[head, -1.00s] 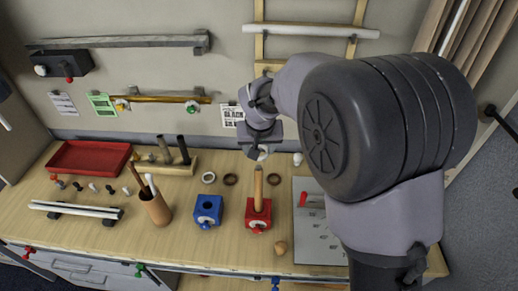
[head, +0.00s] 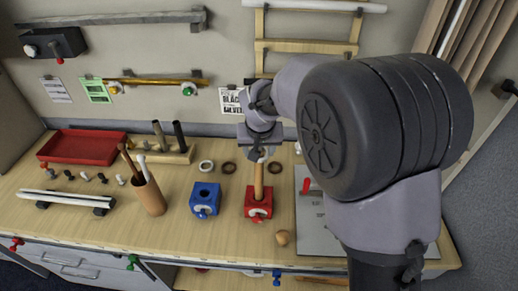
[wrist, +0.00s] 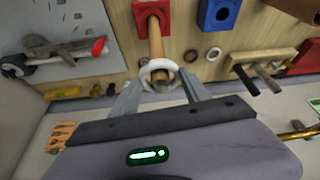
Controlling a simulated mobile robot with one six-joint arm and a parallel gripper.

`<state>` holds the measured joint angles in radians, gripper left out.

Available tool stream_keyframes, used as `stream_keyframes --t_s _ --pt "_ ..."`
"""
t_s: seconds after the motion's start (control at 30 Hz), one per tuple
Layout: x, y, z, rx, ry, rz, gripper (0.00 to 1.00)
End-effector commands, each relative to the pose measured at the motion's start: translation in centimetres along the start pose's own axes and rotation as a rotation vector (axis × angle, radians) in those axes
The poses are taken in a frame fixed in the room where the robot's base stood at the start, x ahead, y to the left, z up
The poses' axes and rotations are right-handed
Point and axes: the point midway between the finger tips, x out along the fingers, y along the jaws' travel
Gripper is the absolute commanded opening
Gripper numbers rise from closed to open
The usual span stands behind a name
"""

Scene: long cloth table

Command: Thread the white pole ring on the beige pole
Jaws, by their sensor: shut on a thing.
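The beige pole (head: 258,182) stands upright in a red block (head: 258,206). My gripper (head: 262,150) is above the pole's top end and is shut on the white pole ring. In the wrist view my gripper (wrist: 160,84) has a finger on each side of the white ring (wrist: 159,64). The end of the beige pole (wrist: 155,42) shows within the ring's opening, so the ring is in line with the pole at its tip. I cannot tell whether the rim is just over the tip or slightly down around it. My gripper partly hides the ring in the head view.
A blue block (head: 205,196) with a hole stands left of the red block. Another white ring (head: 206,166) and brown rings (head: 228,168) lie behind. A cup with sticks (head: 149,196) is further left.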

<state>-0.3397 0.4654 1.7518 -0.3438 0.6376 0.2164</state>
Motion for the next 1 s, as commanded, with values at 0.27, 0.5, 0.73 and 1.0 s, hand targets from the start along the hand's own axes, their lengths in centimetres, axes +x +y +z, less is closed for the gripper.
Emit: stream_keyframes --t_s 0.27,0.5,0.73,1.0 --pt "-0.1 0.0 0.0 0.0 0.0 0.0 0.68" --pt "-0.1 0.0 0.0 0.0 0.0 0.0 0.8" --pt "-1.7 0.0 -0.2 -0.001 0.004 -0.001 0.8" --pt "-10.7 -0.1 -0.2 -0.001 0.005 -0.002 0.8"
